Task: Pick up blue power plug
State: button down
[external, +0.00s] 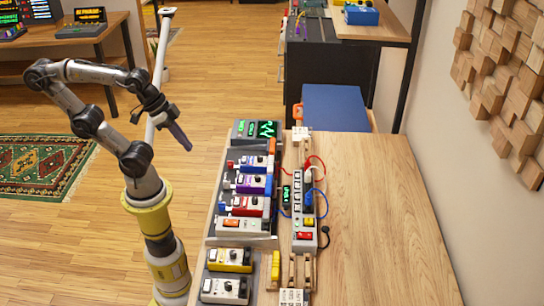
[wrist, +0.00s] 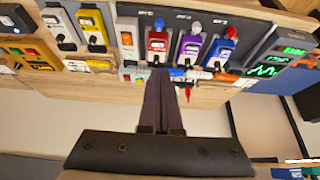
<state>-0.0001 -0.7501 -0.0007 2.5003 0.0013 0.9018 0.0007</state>
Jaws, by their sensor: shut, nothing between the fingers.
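A pale power strip (external: 304,218) lies on the wooden table beside the pedals in the external view. A blue cable (external: 321,197) loops out at its right side, and a small blue piece (external: 308,199), likely the blue power plug, sits on the strip where the cable meets it. My gripper (external: 187,146) hangs in the air left of the table, away from the strip, pointing down to the right. In the wrist view my gripper (wrist: 160,78) has its dark fingers together and empty.
Several effect pedals stand in a row left of the strip, including a yellow one (external: 230,260) and a green-screen unit (external: 255,131) at the far end. A red cable (external: 317,160) arches above the strip. The table's right side (external: 375,220) is clear, bounded by a wall.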

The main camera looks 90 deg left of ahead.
dwell(0.4)
jog(key=c, duration=0.6)
grip_release()
